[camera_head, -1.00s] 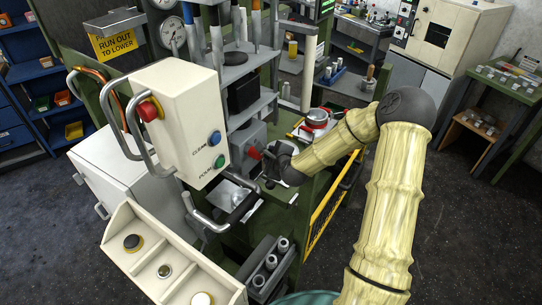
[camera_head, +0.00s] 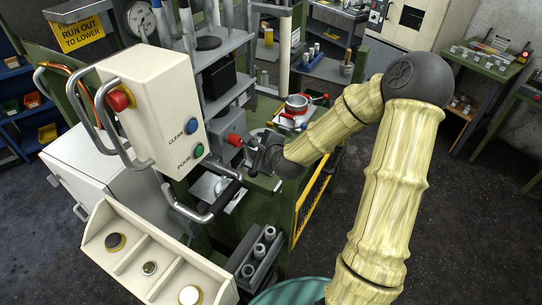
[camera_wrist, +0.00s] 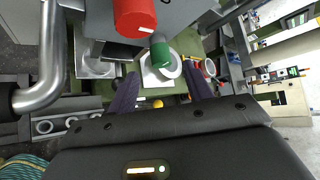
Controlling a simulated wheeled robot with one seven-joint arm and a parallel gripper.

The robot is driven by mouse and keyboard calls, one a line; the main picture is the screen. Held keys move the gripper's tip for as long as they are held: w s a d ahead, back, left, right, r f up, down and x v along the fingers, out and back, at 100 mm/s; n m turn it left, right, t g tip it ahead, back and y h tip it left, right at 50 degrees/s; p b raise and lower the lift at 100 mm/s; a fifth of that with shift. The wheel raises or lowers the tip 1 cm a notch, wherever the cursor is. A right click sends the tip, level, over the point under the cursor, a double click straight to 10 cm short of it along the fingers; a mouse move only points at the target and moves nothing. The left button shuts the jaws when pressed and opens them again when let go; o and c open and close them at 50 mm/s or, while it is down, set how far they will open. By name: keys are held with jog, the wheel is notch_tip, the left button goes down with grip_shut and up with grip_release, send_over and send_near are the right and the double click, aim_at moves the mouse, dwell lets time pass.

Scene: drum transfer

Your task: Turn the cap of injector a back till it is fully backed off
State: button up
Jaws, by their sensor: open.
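A red cap (camera_head: 234,140) sticks out of a grey block on the machine. It shows large at the top of the wrist view (camera_wrist: 135,16), with a pale line on it. A green cap (camera_wrist: 160,50) is just below and right of it in the wrist view. I cannot read which one belongs to injector a. My gripper (camera_wrist: 158,78) is open and empty, its dark fingers spread below the green cap in the wrist view. In the head view my gripper (camera_head: 258,157) is close beside the red cap, and its fingers are partly hidden.
A control box (camera_head: 150,110) with red, blue and green buttons stands left of the gripper. A curved grey handle (camera_head: 205,205) is below it; a thick metal bar (camera_wrist: 48,60) is at left in the wrist view. Open floor lies right.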

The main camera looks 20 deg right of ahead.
jog(key=b+v, duration=0.4)
jog(key=v, duration=0.6)
dwell(0.7)
